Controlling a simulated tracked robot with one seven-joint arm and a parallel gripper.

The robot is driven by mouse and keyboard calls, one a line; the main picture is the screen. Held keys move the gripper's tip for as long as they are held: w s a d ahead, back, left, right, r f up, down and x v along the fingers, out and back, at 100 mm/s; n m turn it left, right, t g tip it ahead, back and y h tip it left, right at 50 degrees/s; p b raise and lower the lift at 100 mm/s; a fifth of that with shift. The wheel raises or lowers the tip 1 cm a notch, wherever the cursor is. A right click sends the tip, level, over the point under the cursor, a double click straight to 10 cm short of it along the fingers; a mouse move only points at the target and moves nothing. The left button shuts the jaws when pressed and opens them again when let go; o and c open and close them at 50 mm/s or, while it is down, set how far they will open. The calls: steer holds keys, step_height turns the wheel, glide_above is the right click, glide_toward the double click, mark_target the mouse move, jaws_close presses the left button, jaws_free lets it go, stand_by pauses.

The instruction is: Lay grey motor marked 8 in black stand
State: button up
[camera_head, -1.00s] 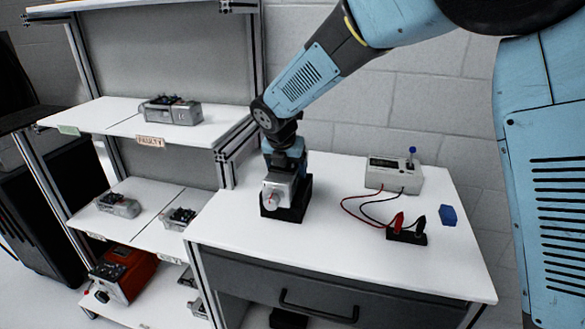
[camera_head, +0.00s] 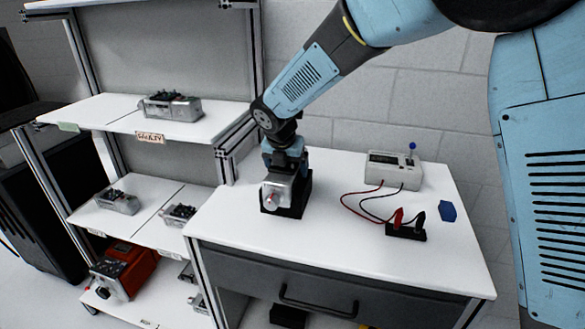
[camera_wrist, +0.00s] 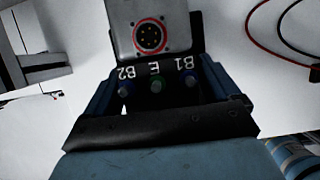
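A grey motor (camera_head: 277,191) lies at the black stand (camera_head: 298,206) on the left part of the white table. Its round end with a red spot faces the head camera. The wrist view shows the motor's grey casing (camera_wrist: 126,36), with a red-ringed round connector and terminals labelled B1, E and B2. No figure 8 is readable. My gripper (camera_head: 284,163) is right over the motor, with blue fingers (camera_wrist: 158,92) at both sides of the terminal block, seemingly shut on it. The arm hides part of the motor and stand, so exact seating cannot be seen.
A meter (camera_head: 393,172) with red and black leads to a dark terminal block (camera_head: 406,232) stands to the right, near a blue object (camera_head: 447,211). A shelf rack (camera_head: 190,129) at the left holds several similar motors and a red-orange case (camera_head: 124,268). The table front is clear.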

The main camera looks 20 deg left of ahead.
steer(key=shift+o, duration=0.8)
steer(key=shift+f, duration=0.15)
steer(key=v, duration=1.4)
steer(key=shift+w, duration=0.15)
